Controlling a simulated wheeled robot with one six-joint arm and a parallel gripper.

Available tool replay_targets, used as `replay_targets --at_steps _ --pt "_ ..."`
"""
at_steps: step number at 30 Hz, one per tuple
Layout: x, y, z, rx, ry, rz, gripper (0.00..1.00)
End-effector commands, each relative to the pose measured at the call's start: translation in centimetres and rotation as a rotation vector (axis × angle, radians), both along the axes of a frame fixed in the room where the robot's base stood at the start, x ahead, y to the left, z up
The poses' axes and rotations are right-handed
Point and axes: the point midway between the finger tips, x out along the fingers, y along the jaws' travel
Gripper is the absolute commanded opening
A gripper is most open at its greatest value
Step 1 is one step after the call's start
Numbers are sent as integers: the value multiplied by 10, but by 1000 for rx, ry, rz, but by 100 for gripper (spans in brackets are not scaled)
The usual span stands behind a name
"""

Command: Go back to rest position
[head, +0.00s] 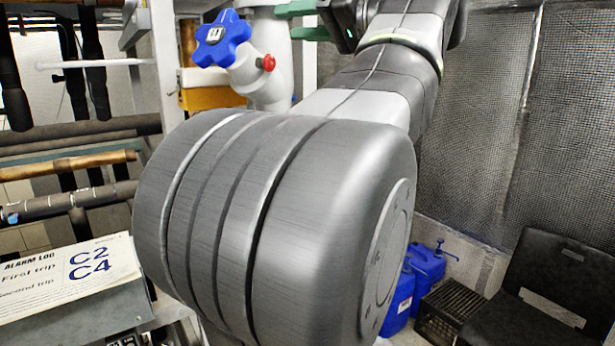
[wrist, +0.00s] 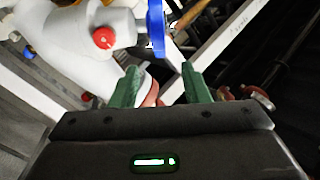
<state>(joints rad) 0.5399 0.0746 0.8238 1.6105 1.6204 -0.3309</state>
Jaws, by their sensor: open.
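My gripper (wrist: 163,88) shows in the wrist view with two green fingers spread apart and nothing between them. In the head view the green fingers (head: 297,20) show at the top, beside the white pipe and to the right of the blue handwheel (head: 221,38). The white pipe with a valve (head: 268,75) carries a red button (head: 268,62). In the wrist view the red button (wrist: 103,38) and the edge of the blue handwheel (wrist: 156,30) lie beyond the fingers. My arm fills the middle of the head view and hides much behind it.
An alarm log (head: 70,275) reading C2 and C4 lies at the lower left. Horizontal pipes (head: 75,172) run along the left. Blue jugs (head: 425,265), a black crate (head: 450,310) and a black chair (head: 550,290) stand at the lower right before a mesh wall (head: 570,130).

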Motion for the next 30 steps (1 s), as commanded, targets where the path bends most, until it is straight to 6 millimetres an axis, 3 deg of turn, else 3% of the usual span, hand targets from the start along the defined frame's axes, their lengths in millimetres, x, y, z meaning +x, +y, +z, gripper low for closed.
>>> replay_targets --at_steps 30 --pt "61 116 1 2 6 -1 42"
